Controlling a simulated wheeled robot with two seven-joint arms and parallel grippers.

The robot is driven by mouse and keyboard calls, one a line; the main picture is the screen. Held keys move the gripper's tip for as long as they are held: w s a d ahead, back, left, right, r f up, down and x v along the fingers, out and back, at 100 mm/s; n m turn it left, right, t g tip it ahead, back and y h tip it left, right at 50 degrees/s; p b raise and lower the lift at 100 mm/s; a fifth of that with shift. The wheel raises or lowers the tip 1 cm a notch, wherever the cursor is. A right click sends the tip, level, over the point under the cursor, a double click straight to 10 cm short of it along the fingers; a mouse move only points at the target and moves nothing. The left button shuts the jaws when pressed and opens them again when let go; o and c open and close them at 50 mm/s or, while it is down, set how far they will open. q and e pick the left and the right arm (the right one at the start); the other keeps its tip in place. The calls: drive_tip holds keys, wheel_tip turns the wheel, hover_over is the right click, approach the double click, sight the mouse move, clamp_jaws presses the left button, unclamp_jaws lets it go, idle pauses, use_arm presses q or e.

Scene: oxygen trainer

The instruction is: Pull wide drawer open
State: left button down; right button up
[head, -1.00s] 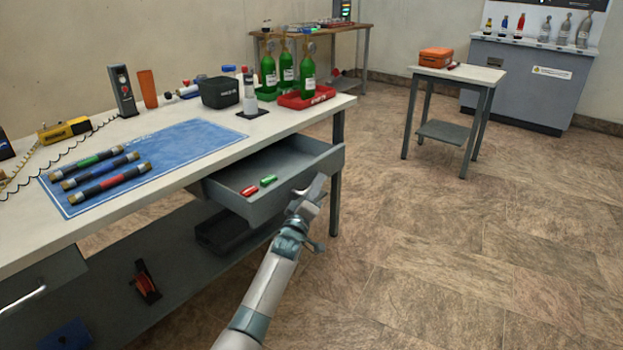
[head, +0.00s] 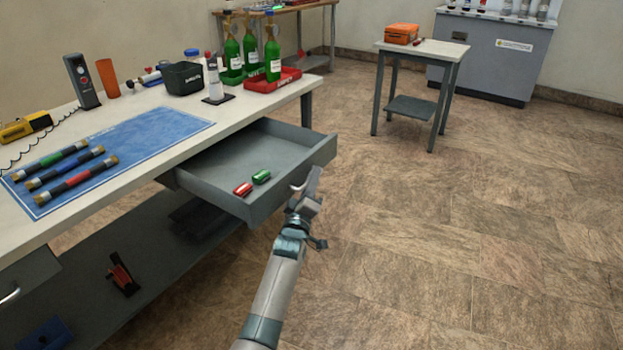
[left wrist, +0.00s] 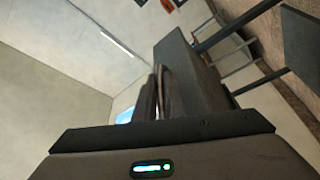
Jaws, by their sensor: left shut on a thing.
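The wide drawer (head: 224,197) is a grey box that stands well out from under the workbench's top. A red item and a green item (head: 261,177) lie inside it near the front left. My left gripper (head: 305,186) is at the drawer's front face and shut on its handle (head: 297,187). In the left wrist view the fingers (left wrist: 152,97) close around the handle bar beside the grey drawer front (left wrist: 195,80). The fingertips' exact contact is partly hidden. My right gripper does not show.
The workbench (head: 150,185) holds a blue mat (head: 165,125) with several dark cylinders, a black bin (head: 184,78) and green bottles in trays. A small side table (head: 437,52) stands at the back right. The floor right of the drawer is clear.

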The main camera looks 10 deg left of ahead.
use_arm(q)
drive_tip(key=c, duration=2.1)
unclamp_jaws()
